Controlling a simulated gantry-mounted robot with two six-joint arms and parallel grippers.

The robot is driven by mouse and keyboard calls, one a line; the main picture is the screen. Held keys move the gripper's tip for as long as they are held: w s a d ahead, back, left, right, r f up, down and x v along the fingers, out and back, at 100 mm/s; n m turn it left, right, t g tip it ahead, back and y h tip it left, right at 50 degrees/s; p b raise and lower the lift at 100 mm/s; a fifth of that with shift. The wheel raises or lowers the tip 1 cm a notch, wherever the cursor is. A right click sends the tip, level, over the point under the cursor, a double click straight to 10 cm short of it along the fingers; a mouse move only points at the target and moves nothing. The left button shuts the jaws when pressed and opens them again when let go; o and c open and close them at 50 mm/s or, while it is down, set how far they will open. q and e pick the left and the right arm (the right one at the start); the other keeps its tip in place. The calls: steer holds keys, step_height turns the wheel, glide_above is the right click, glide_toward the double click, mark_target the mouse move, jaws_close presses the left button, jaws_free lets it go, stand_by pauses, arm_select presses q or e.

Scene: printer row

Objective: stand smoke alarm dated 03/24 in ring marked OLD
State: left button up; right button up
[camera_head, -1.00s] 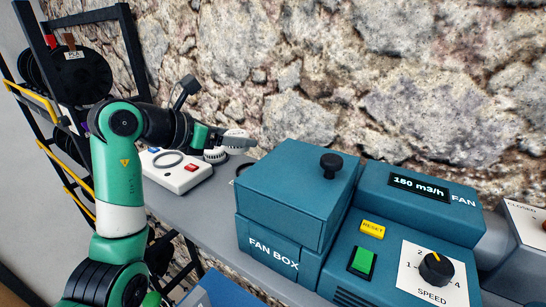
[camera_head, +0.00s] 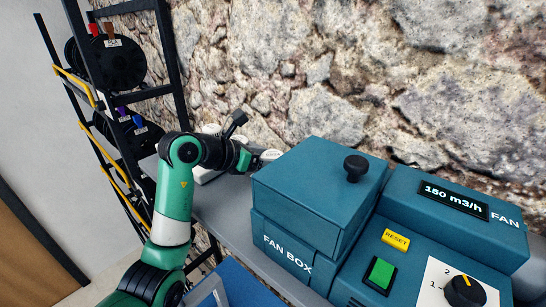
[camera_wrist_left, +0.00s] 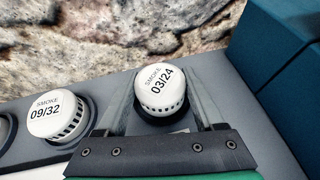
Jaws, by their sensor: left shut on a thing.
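The smoke alarm dated 03/24 (camera_wrist_left: 161,88) is a white round unit with dark side slots. It is between the two fingers of my left gripper (camera_wrist_left: 162,97), which is shut on it. A dark ring (camera_wrist_left: 146,117) shows under the alarm; I cannot tell whether the alarm touches it, and no marking on it is readable. In the head view my left gripper (camera_head: 260,161) is at the bench's back, just left of the fan box, with the white alarm (camera_head: 271,155) at its tips. My right gripper is not in view.
Another white alarm, dated 09/32 (camera_wrist_left: 57,119), stands left of my left gripper. The blue fan box (camera_head: 315,195) is close on the right, with the fan unit (camera_head: 460,215) beyond. A stone wall (camera_head: 310,60) rises behind the grey bench (camera_head: 236,221).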

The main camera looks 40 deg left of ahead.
arm_select(q)
steer(key=o, duration=1.4)
steer(key=shift+f, duration=0.1)
steer(key=shift+s+r, duration=0.1)
steer(key=shift+r, duration=0.15)
steer(key=b+v, duration=0.3)
steer(key=v, duration=0.9)
steer(key=shift+f, duration=0.1)
